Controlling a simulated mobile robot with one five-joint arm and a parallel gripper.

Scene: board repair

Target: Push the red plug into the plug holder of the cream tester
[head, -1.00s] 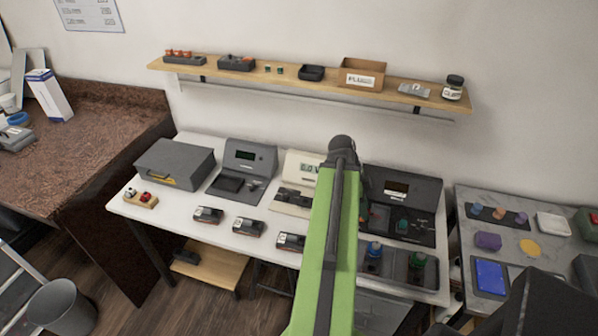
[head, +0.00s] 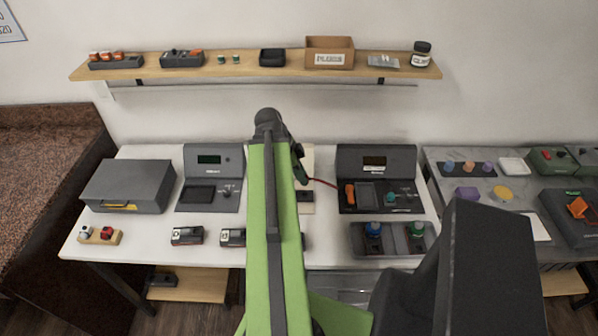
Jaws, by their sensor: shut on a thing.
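The cream tester (head: 308,160) stands mid-table, mostly hidden behind my green arm. Only strips of its right side show, with a dark part (head: 305,196) low on it; I cannot make out its plug holder. My gripper (head: 301,175) is partly hidden beside the arm, in front of the tester's right side. A thin red lead (head: 322,183) runs from it to the dark tester (head: 375,160) on the right. My gripper is shut on what appears to be the red plug at the lead's end; the plug itself is too small and covered to see clearly.
Another grey tester (head: 214,160) and a grey case (head: 128,180) stand to the left. Several small dark modules (head: 187,235) lie along the front. A tray (head: 392,249) with blue and green knobbed parts is front right. A shelf (head: 220,70) hangs above.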

